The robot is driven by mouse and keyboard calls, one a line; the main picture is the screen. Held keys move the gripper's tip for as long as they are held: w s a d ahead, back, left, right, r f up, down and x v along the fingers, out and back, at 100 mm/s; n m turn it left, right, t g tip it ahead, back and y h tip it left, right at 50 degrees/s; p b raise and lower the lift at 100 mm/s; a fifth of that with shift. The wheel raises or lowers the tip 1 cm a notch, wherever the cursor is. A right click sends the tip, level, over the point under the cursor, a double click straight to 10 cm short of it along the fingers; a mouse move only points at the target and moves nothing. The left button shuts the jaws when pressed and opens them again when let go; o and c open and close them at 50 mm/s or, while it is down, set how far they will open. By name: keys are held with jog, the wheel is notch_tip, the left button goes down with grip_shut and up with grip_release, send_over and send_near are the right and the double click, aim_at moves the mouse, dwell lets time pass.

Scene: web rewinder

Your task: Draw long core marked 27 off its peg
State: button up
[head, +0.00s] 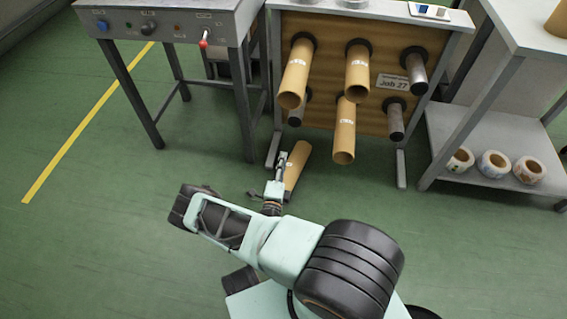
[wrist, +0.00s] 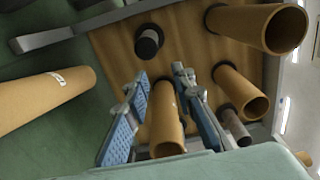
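Three tan cores hang on the board: upper left (head: 294,75), upper middle (head: 357,76) and lower middle (head: 345,130). Each has a small white mark that I cannot read, so I cannot tell which is marked 27. Another core (head: 297,168) is low over the floor beside my gripper (head: 283,157); it also shows at the left of the wrist view (wrist: 45,98). My gripper is open, its fingers apart, pointing at the board. In the wrist view the lower middle core (wrist: 164,120) appears between the fingers, with no contact visible.
Bare pegs show at upper right (head: 415,72), lower right (head: 395,120) and lower left (head: 297,112). A placard (head: 393,82) reads Job 27. A grey control table (head: 165,20) stands left, and a shelf (head: 480,165) with several label rolls stands right. The floor in front is open.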

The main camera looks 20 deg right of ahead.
jog(key=b+x, duration=0.3)
jog(key=x, duration=0.8)
jog(key=shift+d+f+b, duration=0.25)
jog(key=shift+d+b, duration=0.05)
jog(key=shift+d, duration=0.05)
jog(key=shift+c, duration=0.3)
grip_shut()
jog(key=c, duration=0.6)
grip_release()
jog(key=o, duration=0.5)
jog(key=shift+o, duration=0.2)
